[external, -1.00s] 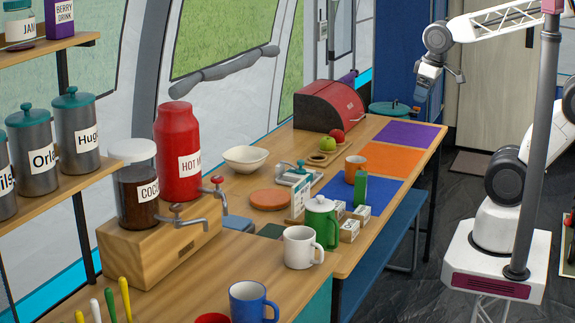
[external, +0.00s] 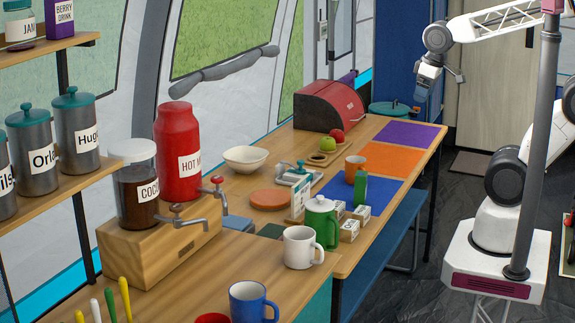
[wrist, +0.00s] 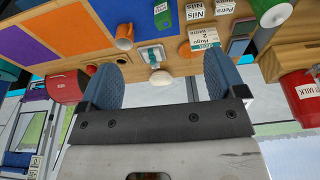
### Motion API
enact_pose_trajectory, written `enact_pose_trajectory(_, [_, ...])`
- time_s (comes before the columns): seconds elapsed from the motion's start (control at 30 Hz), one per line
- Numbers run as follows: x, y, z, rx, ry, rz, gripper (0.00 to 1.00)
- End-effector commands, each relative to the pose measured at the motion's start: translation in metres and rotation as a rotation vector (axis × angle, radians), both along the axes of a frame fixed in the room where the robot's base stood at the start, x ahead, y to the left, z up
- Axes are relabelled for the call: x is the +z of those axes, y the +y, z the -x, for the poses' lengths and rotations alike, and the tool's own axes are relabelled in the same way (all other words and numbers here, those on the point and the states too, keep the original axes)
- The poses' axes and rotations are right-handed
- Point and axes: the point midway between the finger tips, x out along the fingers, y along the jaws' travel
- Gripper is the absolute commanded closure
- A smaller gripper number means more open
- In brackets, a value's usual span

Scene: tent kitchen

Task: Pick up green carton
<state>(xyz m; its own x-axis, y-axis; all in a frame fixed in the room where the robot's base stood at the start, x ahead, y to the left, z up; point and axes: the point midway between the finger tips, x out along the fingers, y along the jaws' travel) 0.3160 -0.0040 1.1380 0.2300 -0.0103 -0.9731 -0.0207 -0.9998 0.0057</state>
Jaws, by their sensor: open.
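The green carton (external: 360,188) stands upright at the near edge of the blue mat (external: 340,191), in front of an orange mug (external: 355,165). The carton also shows near the top of the wrist view (wrist: 162,16). My gripper (external: 424,96) hangs in the air beyond the table's far right end, well away from the carton. In the wrist view its two blue fingers are spread wide with nothing between them (wrist: 160,82).
Small white labelled boxes (external: 350,230) and a green pot (external: 320,221) stand close to the carton. A white mug (external: 300,247) is nearer the camera. The orange mat (external: 376,158) and purple mat (external: 412,135) are clear.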

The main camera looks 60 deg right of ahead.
Motion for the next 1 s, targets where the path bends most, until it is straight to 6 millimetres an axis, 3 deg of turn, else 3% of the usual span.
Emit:
enact_pose_trajectory(0.37, [-0.001,0.0,-0.001,0.0,-0.002,0.001,0.17])
enact_pose_trajectory(0.57, [-0.012,-0.006,-0.013,-0.005,-0.033,0.018,0.17])
enact_pose_trajectory(0.77, [-0.041,-0.021,-0.044,-0.013,-0.121,0.058,0.17])
enact_pose_trajectory(1.0, [-0.089,-0.041,-0.086,0.004,-0.271,0.109,0.17])
